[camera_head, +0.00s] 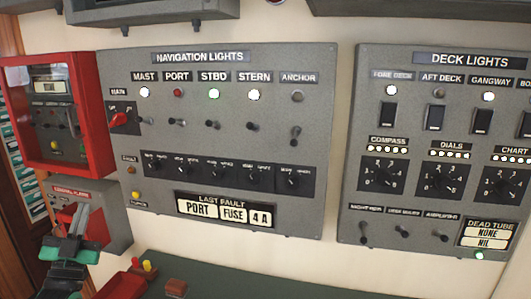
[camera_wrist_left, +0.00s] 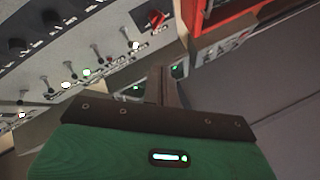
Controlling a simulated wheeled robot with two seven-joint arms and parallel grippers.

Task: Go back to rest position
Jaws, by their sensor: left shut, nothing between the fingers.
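My left gripper (camera_head: 78,218) shows at the lower left of the head view, with grey fingers and green parts on its body. It is shut and empty, in front of the small grey panel with a red part at the lower left. In the left wrist view, the shut fingers (camera_wrist_left: 165,80) point away from the green gripper body, toward the panels. No object is held. It is unclear from the pictures how far the fingertips are from the panel. My right gripper is not in view.
The navigation lights panel (camera_head: 310,215) and deck lights panel (camera_head: 430,75) cover the wall. A red-framed box (camera_head: 90,115) stands out at left. Below is a dark green surface (camera_head: 235,275) with a red tray (camera_head: 122,287) and a small reddish block (camera_head: 176,287).

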